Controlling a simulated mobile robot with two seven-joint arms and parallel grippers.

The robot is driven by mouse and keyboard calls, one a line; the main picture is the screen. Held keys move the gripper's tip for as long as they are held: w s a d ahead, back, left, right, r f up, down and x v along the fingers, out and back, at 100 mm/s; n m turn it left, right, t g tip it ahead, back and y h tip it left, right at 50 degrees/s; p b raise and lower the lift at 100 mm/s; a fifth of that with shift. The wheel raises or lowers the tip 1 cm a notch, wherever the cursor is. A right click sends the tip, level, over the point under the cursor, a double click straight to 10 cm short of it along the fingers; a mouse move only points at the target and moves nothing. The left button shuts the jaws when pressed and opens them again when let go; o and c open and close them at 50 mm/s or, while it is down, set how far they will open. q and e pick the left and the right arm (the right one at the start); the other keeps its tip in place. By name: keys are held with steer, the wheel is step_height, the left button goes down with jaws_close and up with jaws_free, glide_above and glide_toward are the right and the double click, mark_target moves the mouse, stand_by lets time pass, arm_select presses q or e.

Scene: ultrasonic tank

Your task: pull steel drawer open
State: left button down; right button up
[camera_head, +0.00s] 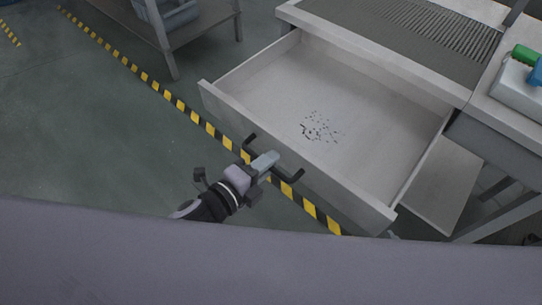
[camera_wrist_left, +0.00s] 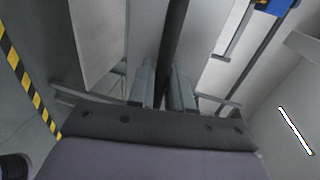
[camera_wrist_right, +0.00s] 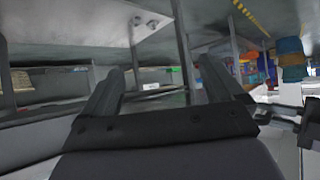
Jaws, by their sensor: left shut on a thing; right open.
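The steel drawer (camera_head: 290,138) is pulled well out from under the worktop, and its inside shows from above. A patch of small dark bits (camera_head: 320,128) lies on its floor. The dark bar handle (camera_head: 291,177) runs along the front panel. My left gripper (camera_head: 266,163) is shut on this handle; the left wrist view shows the dark handle bar (camera_wrist_left: 174,50) between its two fingers (camera_wrist_left: 162,88). My right gripper (camera_wrist_right: 153,80) is open and empty in the right wrist view; it does not show in the head view.
The worktop has a ribbed grey surface (camera_head: 415,28). A white box with green and blue items (camera_head: 515,85) stands at the right. A shelf with a grey bin (camera_head: 172,14) is at upper left. Yellow-black floor tape (camera_head: 180,105) runs beneath the drawer front; the left floor is clear.

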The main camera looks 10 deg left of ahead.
arm_select(q)
steer(key=shift+s+a, duration=0.15)
steer(key=c, duration=1.2)
jaws_free()
steer(key=shift+v, duration=3.6)
